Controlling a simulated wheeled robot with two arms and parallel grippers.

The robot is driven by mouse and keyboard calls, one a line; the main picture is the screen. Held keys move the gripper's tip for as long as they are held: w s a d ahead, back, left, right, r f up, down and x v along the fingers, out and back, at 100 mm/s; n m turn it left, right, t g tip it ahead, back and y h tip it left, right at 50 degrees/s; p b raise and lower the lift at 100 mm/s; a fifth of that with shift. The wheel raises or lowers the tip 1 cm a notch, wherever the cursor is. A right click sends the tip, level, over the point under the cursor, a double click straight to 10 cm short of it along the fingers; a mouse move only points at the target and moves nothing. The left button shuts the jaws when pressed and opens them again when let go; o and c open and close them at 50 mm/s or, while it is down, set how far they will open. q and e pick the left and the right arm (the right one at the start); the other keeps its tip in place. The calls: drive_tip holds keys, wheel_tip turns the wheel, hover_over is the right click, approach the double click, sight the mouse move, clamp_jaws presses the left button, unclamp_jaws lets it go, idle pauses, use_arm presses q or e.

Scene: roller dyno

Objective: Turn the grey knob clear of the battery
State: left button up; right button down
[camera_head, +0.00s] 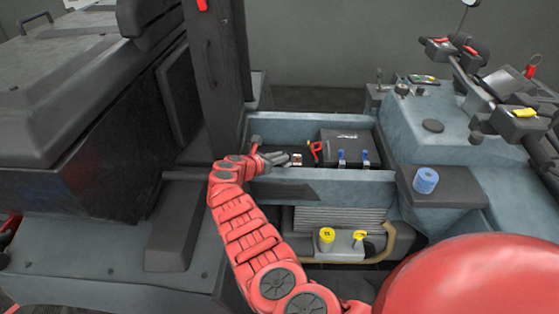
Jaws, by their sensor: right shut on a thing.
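The battery (345,144) is a dark box at the right of the open blue-grey compartment (300,119). Two small blue parts stand at its front, and a red cable (316,149) curves beside its left side. My right gripper (281,158) reaches into the left part of the compartment, left of the battery and apart from it. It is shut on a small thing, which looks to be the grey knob. The fingers mostly hide it, so its turn angle cannot be told. My left gripper is not in view.
A tall dark panel (216,75) stands close left of my right wrist. The compartment's front wall (350,184) runs below the gripper. A yellow cap (327,235) and a hose lie lower down. A blue cup-like thing (425,180) stands to the right.

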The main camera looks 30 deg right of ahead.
drive_tip(key=shift+s+d+f, duration=0.15)
drive_tip(key=shift+s+f, duration=0.05)
drive_tip(key=shift+f, duration=0.15)
drive_tip(key=c, duration=1.2)
unclamp_jaws()
drive_tip(key=o, duration=0.4)
drive_tip(key=shift+w+d, duration=0.1)
drive_tip(key=shift+d, duration=0.05)
drive_tip(key=shift+r, duration=0.1)
drive_tip(key=shift+a+r+p, duration=0.25)
drive_tip(key=shift+a+p, duration=0.1)
drive_tip(key=shift+a, duration=0.2)
drive_tip(key=p+v, duration=0.1)
drive_tip(key=v, duration=0.4)
drive_tip(key=shift+a+r+p, duration=0.15)
drive_tip(key=shift+p, duration=0.15)
drive_tip(key=v, duration=1.1)
drive_tip(key=shift+s, duration=0.2)
